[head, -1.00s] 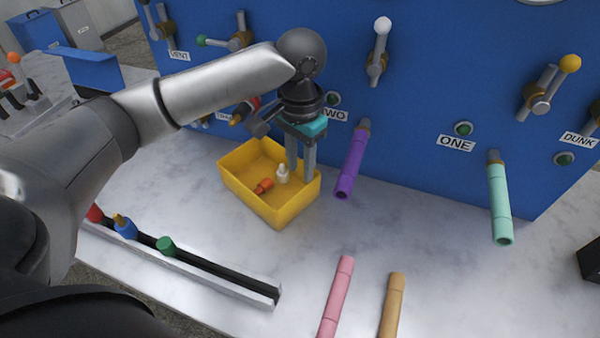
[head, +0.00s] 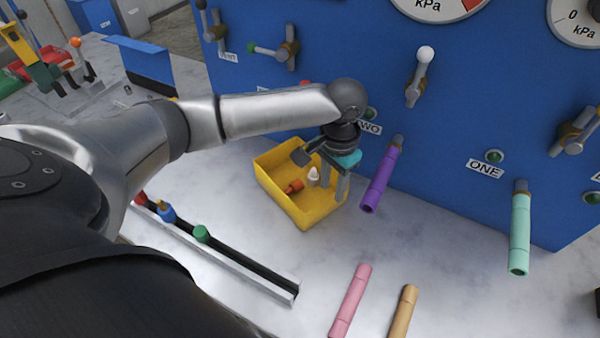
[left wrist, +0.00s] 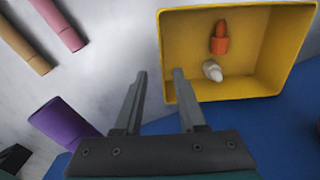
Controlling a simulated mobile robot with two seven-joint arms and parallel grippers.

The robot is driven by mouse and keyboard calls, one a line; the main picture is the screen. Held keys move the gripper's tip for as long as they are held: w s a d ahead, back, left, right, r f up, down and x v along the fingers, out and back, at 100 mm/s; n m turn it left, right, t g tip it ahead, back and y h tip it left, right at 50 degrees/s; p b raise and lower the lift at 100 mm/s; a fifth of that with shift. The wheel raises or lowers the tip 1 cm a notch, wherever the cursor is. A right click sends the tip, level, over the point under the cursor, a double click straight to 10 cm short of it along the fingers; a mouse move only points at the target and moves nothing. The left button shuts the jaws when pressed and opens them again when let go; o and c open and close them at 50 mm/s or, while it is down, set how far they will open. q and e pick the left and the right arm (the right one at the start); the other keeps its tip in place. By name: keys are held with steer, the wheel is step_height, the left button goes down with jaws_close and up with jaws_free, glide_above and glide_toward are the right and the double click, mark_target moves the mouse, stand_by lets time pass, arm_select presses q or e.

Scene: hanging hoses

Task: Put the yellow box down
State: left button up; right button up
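The yellow box (head: 303,217) sits on the pale marble counter, close to the blue panel, and looks level. It holds an orange-red piece (head: 294,187) and a white piece (head: 313,177). My left gripper (head: 333,192) is at the box's right side, one finger inside the wall and one outside. In the left wrist view the fingers (left wrist: 160,75) straddle the box wall (left wrist: 167,60) with a visible gap, so the gripper looks open. The orange-red piece (left wrist: 220,38) and white piece (left wrist: 212,71) show there too. My right gripper is not in view.
A purple hose (head: 381,178) hangs just right of the gripper, and a mint hose (head: 520,232) farther right. Pink (head: 350,302) and tan (head: 403,312) hoses lie in front. A dark rail (head: 240,266) with coloured pieces lies left of the box. Counter between is clear.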

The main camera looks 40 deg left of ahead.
mark_target(326, 215)
arm_select(q)
step_height(326, 215, down, 3)
steer(key=shift+r, duration=0.15)
steer(key=f+b, duration=0.1)
steer(key=f, duration=0.4)
steer(key=shift+s+a+b, duration=0.2)
steer(key=shift+b, duration=0.15)
jaws_close()
stand_by(1.0)
